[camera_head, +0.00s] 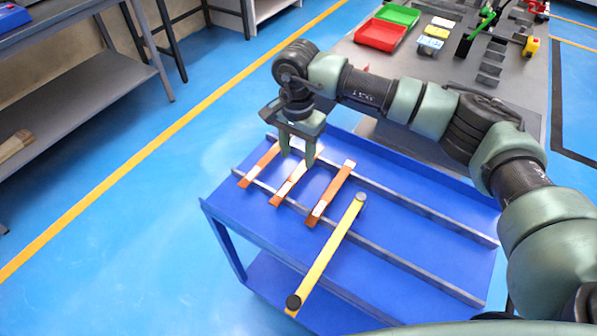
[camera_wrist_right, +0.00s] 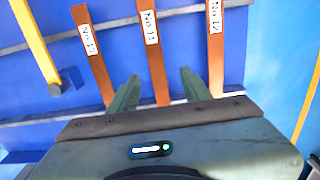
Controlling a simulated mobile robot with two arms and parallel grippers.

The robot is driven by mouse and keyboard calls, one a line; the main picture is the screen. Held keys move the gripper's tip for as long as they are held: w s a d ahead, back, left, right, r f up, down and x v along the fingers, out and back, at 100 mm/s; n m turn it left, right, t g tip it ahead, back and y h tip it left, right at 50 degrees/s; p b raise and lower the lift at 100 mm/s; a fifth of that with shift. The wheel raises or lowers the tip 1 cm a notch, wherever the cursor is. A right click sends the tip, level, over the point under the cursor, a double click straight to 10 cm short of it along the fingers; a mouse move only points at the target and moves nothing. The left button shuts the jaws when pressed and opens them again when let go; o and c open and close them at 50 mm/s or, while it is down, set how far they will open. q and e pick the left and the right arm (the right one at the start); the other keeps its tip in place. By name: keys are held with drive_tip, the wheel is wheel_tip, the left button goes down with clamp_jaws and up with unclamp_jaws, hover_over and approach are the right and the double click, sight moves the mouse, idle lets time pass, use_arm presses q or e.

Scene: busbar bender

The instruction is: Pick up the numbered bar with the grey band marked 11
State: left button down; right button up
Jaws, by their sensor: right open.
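Three copper-coloured bars lie side by side across the rails of a blue cart. The middle bar (camera_head: 283,194) carries a pale label that reads No 11 in the right wrist view (camera_wrist_right: 151,40). My right gripper (camera_head: 298,160) is open and points down over this middle bar. In the right wrist view its two fingers (camera_wrist_right: 160,92) stand one on each side of the bar, apart from it. The label looks whitish; I cannot make out a separate grey band. In the head view the gripper hides part of this bar. My left gripper is not in view.
The blue cart (camera_head: 420,262) has clear room right. A grey table (camera_head: 400,68) holds red and green bins.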

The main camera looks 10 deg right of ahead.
sight(298, 172)
drive_tip(key=f, duration=0.3)
drive_tip(key=f+p, duration=0.1)
drive_tip(key=shift+s+d+f, duration=0.1)
drive_tip(key=shift+s+f, duration=0.1)
drive_tip(key=shift+s, duration=0.05)
clamp_jaws()
drive_tip(key=shift+r, duration=0.1)
drive_tip(key=shift+r, duration=0.1)
